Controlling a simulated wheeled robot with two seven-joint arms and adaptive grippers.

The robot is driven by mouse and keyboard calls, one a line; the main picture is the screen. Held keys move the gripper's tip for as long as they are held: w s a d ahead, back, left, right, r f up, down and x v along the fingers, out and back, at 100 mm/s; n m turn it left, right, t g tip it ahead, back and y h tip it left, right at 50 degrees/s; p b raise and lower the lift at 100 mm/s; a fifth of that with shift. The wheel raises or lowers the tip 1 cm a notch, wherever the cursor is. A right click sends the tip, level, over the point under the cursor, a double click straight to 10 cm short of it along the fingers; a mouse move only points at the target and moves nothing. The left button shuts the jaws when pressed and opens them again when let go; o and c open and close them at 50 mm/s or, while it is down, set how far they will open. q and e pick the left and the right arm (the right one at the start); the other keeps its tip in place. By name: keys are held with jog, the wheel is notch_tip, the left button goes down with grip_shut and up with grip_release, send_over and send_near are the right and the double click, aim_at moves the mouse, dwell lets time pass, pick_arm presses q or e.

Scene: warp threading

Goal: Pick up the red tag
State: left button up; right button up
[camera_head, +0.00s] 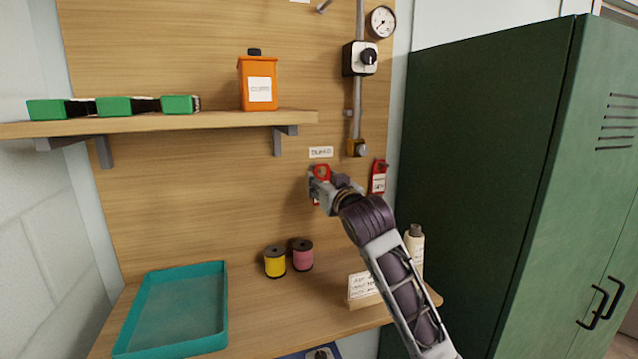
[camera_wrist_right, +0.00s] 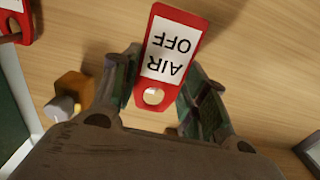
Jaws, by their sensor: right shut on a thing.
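A red tag (camera_head: 321,171) with a white "AIR OFF" label is at the wooden back panel, just under a small white sign. In the right wrist view, the red tag (camera_wrist_right: 152,97) lies between the two fingers, its end with the round hole toward the palm. My right gripper (camera_head: 317,184) is shut on this tag and partly hides it in the head view. A second red tag (camera_head: 379,178) hangs on the panel to the right; its edge also shows in the right wrist view (camera_wrist_right: 20,28). My left gripper is not in view.
A teal tray (camera_head: 130,330) lies on the bench at left. Yellow (camera_head: 275,262) and pink (camera_head: 302,255) spools stand behind, with a card (camera_head: 364,286) and bottle (camera_head: 415,240) at right. A shelf (camera_head: 215,124) is above left. A green cabinet (camera_head: 480,160) bounds the right.

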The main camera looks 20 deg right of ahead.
jog(key=s+b, duration=0.1)
jog(key=s, duration=1.1)
jog(key=shift+s+d+b, duration=0.2)
jog(key=shift+b, duration=0.2)
jog(key=shift+r, duration=0.1)
dwell(1.0)
